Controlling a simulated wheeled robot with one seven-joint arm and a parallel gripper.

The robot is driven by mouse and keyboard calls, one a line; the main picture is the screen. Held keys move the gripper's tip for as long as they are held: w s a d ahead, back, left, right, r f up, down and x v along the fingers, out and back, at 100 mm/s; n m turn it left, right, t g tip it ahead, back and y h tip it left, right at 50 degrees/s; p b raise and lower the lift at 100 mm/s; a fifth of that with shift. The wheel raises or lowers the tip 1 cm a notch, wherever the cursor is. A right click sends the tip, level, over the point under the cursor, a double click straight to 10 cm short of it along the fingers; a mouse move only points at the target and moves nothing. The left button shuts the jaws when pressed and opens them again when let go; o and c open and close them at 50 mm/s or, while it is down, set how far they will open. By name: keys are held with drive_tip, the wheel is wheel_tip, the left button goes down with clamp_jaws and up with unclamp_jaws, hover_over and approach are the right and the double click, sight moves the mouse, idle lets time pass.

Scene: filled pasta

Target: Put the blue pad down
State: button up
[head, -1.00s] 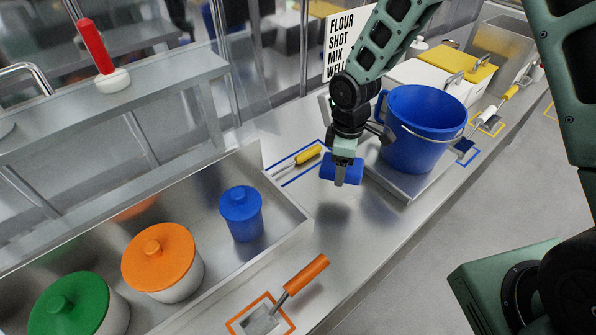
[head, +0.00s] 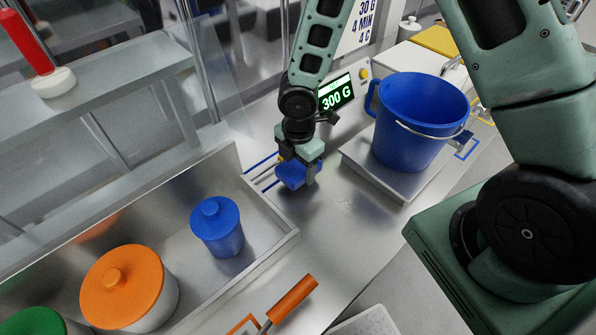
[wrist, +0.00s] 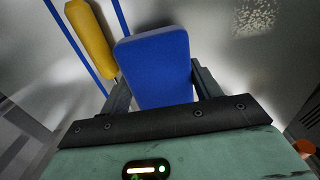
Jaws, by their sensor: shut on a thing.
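The blue pad (head: 291,174) is a small rounded block. In the wrist view the blue pad (wrist: 156,66) sits between the two fingers. My gripper (head: 303,176) is shut on it, over the steel counter between the sunken trough and the scale. In the wrist view my gripper (wrist: 160,90) has a finger against each side of the pad. I cannot tell whether the pad touches the counter. A yellow-handled tool (wrist: 92,35) lies beside the pad, between blue lines on the counter, and is mostly hidden in the head view.
A blue bucket (head: 411,139) stands on the scale plate (head: 361,157), right of my gripper; its display (head: 336,92) reads 300 G. The trough holds lidded blue (head: 217,232), orange (head: 125,290) and green (head: 35,323) containers. An orange-handled tool (head: 293,299) lies nearer. Counter between is clear.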

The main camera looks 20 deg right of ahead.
sight(299, 174)
drive_tip(key=shift+f, duration=1.3)
drive_tip(key=shift+f, duration=0.1)
drive_tip(key=shift+f, duration=0.15)
drive_tip(key=o, duration=1)
drive_tip(key=shift+o, duration=0.2)
